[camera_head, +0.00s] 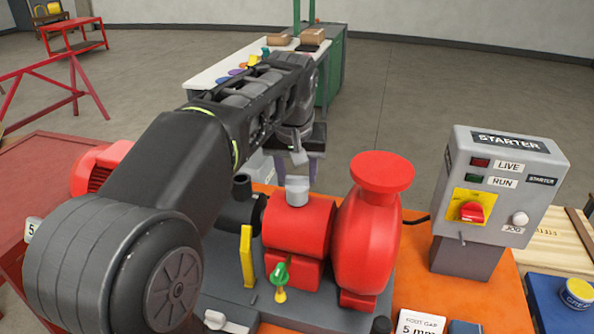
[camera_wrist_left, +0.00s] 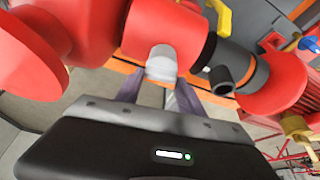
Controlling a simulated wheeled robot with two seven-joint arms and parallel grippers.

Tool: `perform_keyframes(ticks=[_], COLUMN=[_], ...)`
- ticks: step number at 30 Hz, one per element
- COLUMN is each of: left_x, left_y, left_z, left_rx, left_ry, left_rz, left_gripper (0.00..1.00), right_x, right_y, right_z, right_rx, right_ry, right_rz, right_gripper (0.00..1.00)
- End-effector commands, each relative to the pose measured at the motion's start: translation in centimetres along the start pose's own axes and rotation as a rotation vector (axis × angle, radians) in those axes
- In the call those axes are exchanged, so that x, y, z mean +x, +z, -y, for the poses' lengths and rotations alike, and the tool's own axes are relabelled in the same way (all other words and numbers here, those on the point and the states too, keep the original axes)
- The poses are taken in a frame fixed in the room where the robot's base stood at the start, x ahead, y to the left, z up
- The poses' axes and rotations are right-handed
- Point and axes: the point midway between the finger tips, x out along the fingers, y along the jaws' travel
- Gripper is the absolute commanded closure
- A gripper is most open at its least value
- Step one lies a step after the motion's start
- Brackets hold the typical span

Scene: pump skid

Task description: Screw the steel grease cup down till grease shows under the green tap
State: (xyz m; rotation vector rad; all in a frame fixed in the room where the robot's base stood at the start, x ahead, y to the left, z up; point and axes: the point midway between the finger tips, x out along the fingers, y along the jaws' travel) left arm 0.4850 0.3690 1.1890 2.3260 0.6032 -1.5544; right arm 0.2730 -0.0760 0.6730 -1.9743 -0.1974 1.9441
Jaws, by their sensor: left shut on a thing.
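The steel grease cup (camera_head: 297,190) is a short grey cylinder upright on top of the red bearing housing (camera_head: 298,226). My left gripper (camera_head: 299,163) reaches it from behind and above. In the left wrist view the cup (camera_wrist_left: 162,63) sits at the tips of the gripper's two fingers (camera_wrist_left: 161,92), which are shut on it. The green tap (camera_head: 280,273) is low on the front of the housing, with a yellow body below its green handle. I cannot make out grease under it. My right gripper is not in view.
The red pump casing (camera_head: 365,230) with its round flange stands right of the housing. A yellow upright piece (camera_head: 247,257) stands left of the tap. A grey starter box (camera_head: 500,185) is at the right. A white card (camera_head: 420,323) lies at the front.

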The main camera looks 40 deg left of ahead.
Motion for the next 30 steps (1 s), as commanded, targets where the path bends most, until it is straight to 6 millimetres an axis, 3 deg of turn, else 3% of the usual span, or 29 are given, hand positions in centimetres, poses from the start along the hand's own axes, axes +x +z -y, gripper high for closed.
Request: perform_keyframes(ticks=[3, 4, 11, 22, 30], left_x=[0.0, 0.0, 0.0, -0.5, -4.2], left_y=[0.0, 0.0, 0.0, 0.0, -0.1], left_z=[0.0, 0.0, 0.0, 0.0, -0.1], left_rx=[0.0, 0.0, -0.001, -0.001, 0.0], left_ry=[-0.001, -0.001, -0.001, 0.0, 0.002], left_rz=[0.0, 0.0, 0.0, -0.002, -0.005], left_gripper=[0.95, 0.53, 0.34, 0.33, 0.33], right_x=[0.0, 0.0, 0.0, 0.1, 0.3], right_y=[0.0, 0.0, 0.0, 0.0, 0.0], right_z=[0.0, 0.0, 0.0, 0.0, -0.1], right_rx=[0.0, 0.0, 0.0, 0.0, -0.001], right_ry=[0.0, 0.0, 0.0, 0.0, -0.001], right_rz=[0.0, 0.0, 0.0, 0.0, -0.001], right_gripper=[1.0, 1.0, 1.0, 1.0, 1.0])
